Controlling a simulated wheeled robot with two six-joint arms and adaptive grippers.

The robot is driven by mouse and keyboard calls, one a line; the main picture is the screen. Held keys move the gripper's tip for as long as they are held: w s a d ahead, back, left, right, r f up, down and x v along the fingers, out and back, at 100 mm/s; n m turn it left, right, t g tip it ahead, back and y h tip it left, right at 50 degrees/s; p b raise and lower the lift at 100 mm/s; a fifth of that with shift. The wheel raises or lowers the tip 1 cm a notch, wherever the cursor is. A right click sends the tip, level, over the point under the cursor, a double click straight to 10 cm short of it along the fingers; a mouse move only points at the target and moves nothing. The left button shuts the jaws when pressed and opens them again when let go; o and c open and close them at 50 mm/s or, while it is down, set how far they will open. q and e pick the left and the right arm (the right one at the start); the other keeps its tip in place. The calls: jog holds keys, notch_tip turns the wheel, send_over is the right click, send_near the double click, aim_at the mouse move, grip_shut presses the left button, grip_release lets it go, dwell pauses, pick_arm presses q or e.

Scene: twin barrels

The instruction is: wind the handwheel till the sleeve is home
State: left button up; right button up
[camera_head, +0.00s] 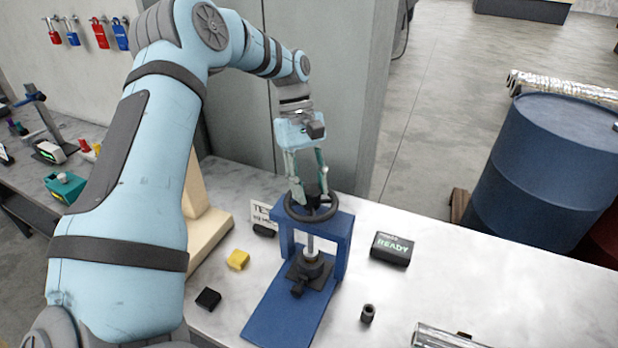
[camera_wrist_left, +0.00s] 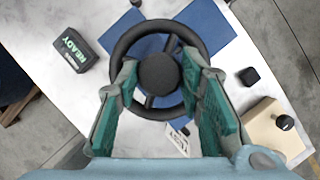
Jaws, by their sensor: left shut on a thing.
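The blue press frame (camera_head: 342,248) stands on the bench with a black handwheel (camera_head: 297,214) on top. My left gripper (camera_head: 309,194) comes down from above, its fingers shut on the handwheel about its hub. In the left wrist view the round hub (camera_wrist_left: 158,73) sits between the two green-padded fingers. A grey screw (camera_head: 310,241) runs down from the wheel to a light collar on a dark block (camera_head: 308,270). I cannot tell whether this collar is the sleeve or how deep it sits. A small dark hollow cylinder (camera_head: 368,313) stands loose on the bench. My right gripper is not in view.
A black box reading READY (camera_head: 390,248) lies right of the press. A yellow block (camera_head: 238,259), a black block (camera_head: 208,298) and a cream stand (camera_head: 207,230) are left. A silver cylinder (camera_head: 440,338) lies at the front edge. A blue barrel (camera_head: 545,165) stands beyond the bench.

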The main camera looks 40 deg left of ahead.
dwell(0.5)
pick_arm(q)
jog(key=o, duration=1.2)
jog(key=shift+s, duration=0.1)
jog(key=shift+c, duration=0.2)
